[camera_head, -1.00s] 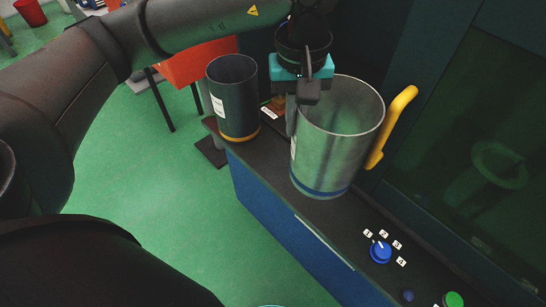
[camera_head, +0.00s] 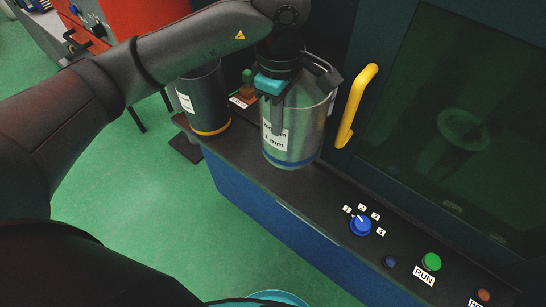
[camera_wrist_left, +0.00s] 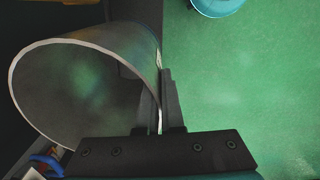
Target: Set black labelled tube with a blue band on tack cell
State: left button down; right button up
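A grey metal tube (camera_head: 306,135) with a blue band at its foot and a white label with black print stands upright on the dark bench top (camera_head: 233,160). Its open mouth shows in the left wrist view (camera_wrist_left: 150,48). My left gripper (camera_head: 280,115) is over its near rim, with the tube wall between its fingers (camera_wrist_left: 162,108). I cannot tell whether the foot fully touches the bench. A black tube (camera_head: 205,100) with a white label and an orange band stands to its left. No part clearly marked as the tack cell can be read. My right gripper is not in view.
A dark cabinet with a green window (camera_head: 440,110) and yellow handle (camera_head: 357,105) stands close on the right. A blue knob (camera_head: 360,225) and green RUN button (camera_head: 431,261) are in front. A small labelled fixture (camera_head: 246,88) lies behind, between the tubes.

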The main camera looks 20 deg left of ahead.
aim_at(278, 160)
pick_arm(q)
notch_tip(278, 160, down, 14)
jog(key=b, duration=0.1)
jog(key=shift+r, duration=0.25)
jog(key=shift+w, duration=0.1)
jog(key=shift+f, duration=0.2)
jog(key=c, duration=1.1)
grip_release()
jog(key=shift+o, duration=0.2)
jog(key=shift+r, duration=0.3)
notch_tip(278, 160, up, 12)
jog(key=shift+f+p, duration=0.15)
jog(key=shift+p, duration=0.2)
